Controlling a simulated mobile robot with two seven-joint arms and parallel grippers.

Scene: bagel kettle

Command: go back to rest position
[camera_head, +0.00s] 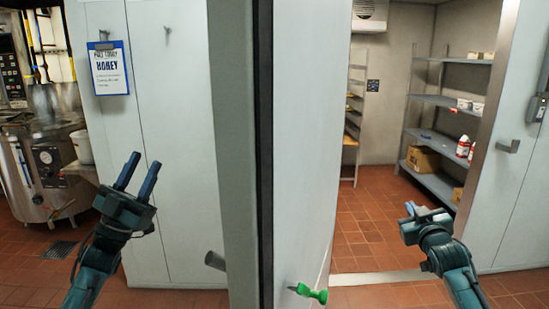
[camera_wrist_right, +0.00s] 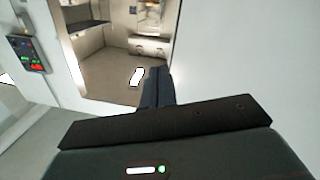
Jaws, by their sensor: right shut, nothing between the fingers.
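My left gripper (camera_head: 145,160) is raised in front of the white wall panel at the left, with its two fingers apart and nothing between them. My right gripper (camera_head: 411,208) is at the right, in front of the open doorway. Its fingers are together and empty, and they show as a dark block in the right wrist view (camera_wrist_right: 157,88). Neither gripper touches anything that I can see.
A white door (camera_head: 305,130) stands edge-on between my arms, with a green-handled item (camera_head: 312,293) low on it. Behind the doorway are shelves (camera_head: 436,102) with boxes. A steel kettle (camera_head: 45,170) stands far left. A blue clipboard (camera_head: 108,68) hangs on the wall.

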